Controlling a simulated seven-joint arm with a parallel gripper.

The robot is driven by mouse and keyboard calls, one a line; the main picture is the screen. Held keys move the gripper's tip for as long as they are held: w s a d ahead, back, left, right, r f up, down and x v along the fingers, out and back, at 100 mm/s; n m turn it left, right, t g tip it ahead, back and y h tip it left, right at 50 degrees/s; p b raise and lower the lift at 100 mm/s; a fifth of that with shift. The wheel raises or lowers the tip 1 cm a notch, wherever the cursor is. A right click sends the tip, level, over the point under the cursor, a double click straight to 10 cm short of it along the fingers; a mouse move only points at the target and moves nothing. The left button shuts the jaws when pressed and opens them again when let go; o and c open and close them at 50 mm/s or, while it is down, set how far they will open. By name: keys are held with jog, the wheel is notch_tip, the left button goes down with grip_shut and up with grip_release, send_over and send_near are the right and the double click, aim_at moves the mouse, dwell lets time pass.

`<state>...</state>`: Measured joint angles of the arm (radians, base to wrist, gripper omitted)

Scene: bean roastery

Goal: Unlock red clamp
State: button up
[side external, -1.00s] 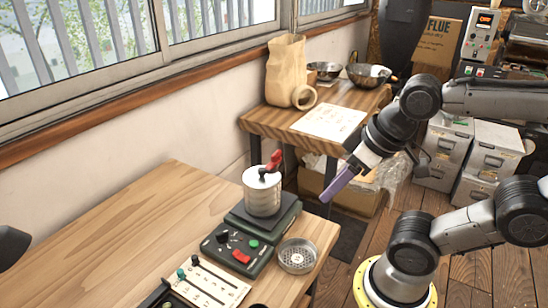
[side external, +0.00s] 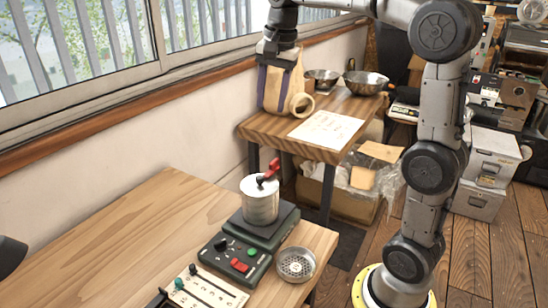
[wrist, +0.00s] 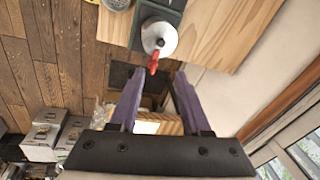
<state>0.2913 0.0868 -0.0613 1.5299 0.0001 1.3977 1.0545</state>
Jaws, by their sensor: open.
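The red clamp (side external: 273,166) sits on the lid of a pale metal canister (side external: 260,203), beside a black knob (side external: 261,181). The canister stands upright on the dark green scale (side external: 262,226) on the front wooden table. In the wrist view, the red clamp (wrist: 153,64) juts from the canister's lid (wrist: 160,40) toward the open space between the fingertips. My gripper (side external: 276,100) points down, well above and behind the canister in the side view, overlapping the paper bag. Its purple fingers are wide apart in the wrist view (wrist: 158,74), with nothing between them, and clear of the clamp.
A control box (side external: 236,258) with coloured buttons and a perforated metal dish (side external: 296,264) stand near the canister. A tan paper bag (side external: 274,94) and metal bowls (side external: 366,82) are on the back table (side external: 262,128). The front table's left side (side external: 120,225) is clear.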

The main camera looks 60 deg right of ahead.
jog(key=m+g, duration=0.1)
jog(key=m, duration=0.1)
send_over(274, 160)
jog(key=a, duration=0.3)
notch_tip(274, 160, down, 5)
notch_tip(274, 160, down, 4)
jog(key=d+g, duration=0.1)
jog(key=d, duration=0.2)
jog(key=shift+m+y, duration=0.3)
notch_tip(274, 160, down, 14)
jog(key=shift+s+a+r, duration=0.1)
jog(key=shift+a, duration=0.05)
grip_shut()
